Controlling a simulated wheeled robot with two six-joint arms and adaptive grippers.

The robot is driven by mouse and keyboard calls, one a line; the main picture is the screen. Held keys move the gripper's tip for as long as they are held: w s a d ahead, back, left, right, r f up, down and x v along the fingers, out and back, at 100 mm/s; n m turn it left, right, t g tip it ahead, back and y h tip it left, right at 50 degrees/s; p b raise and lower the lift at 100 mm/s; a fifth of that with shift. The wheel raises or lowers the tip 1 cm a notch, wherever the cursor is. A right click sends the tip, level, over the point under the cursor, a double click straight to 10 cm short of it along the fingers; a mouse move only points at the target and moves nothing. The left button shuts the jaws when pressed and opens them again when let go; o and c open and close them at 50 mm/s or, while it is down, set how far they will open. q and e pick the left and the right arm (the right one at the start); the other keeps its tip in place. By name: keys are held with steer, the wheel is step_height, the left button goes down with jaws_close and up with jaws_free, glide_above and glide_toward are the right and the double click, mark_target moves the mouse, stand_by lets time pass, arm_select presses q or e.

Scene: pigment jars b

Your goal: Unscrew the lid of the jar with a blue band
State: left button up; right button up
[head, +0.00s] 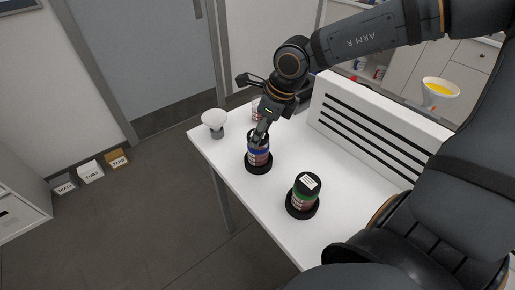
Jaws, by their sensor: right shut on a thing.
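The jar with a blue band (260,158) stands upright in a round black holder (259,171) on the white table. Its dark lid (251,137) is partly covered by my fingers. My right gripper (258,139) reaches down from above and is shut on the lid. I cannot tell whether the lid has turned or lifted from the jar. My left gripper is not in view.
A jar with a green band (302,196) and a black lid stands in its own black holder nearer the front. A white funnel-like object (215,121) is at the table's left corner. A slotted white panel (375,125) stands along the right. The table between is clear.

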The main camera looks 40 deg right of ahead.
steer(key=shift+d+r+p, duration=0.15)
steer(key=shift+r+p, duration=0.3)
steer(key=shift+r, duration=0.45)
steer(key=shift+r+p, duration=0.35)
steer(key=shift+r, duration=0.25)
steer(key=shift+f, duration=0.1)
